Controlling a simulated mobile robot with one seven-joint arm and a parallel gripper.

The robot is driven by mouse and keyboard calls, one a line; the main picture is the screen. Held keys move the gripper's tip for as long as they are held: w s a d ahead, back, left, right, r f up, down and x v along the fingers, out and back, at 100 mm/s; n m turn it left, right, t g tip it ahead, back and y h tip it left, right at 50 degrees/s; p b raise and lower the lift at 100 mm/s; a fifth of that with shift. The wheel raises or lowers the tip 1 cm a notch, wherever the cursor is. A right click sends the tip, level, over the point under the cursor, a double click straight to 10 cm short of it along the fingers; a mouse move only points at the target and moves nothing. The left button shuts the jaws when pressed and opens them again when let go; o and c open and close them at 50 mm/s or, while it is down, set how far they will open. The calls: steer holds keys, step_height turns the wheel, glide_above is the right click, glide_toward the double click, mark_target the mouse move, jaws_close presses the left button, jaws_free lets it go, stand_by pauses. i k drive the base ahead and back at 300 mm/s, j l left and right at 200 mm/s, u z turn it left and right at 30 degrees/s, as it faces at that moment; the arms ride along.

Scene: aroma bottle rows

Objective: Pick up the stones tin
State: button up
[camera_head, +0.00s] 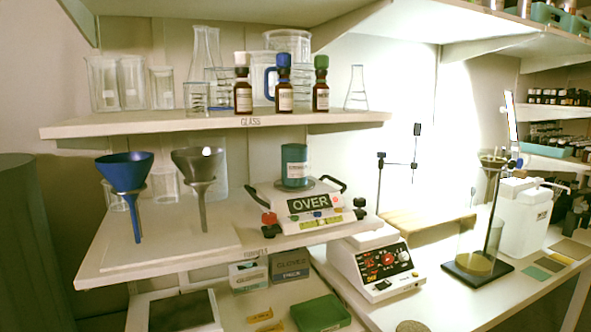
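A teal cylindrical tin (294,166) with a pale label stands upright on the round pan of a white balance (312,206). The balance display reads "OVER". The label's print is too small to read, so I cannot confirm that this is the stones tin. My gripper is not in view.
Two funnels, blue (125,172) and grey (199,162), stand left of the balance on the same shelf (110,262). Brown bottles (284,96) and glassware stand on the glass shelf (347,117) above. A second device (378,268) stands lower right, by a tall stand (487,225).

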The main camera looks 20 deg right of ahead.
mark_target(294, 156)
steer(key=i+l+z, duration=0.1)
steer(key=l+z, duration=0.15)
steer(key=l, duration=0.15)
steer(key=i+l+z, duration=0.4)
steer(key=l+z, duration=0.15)
steer(key=l, duration=0.2)
steer(key=i+l+z, duration=0.25)
steer(key=k+l, duration=0.05)
steer(key=l, duration=0.05)
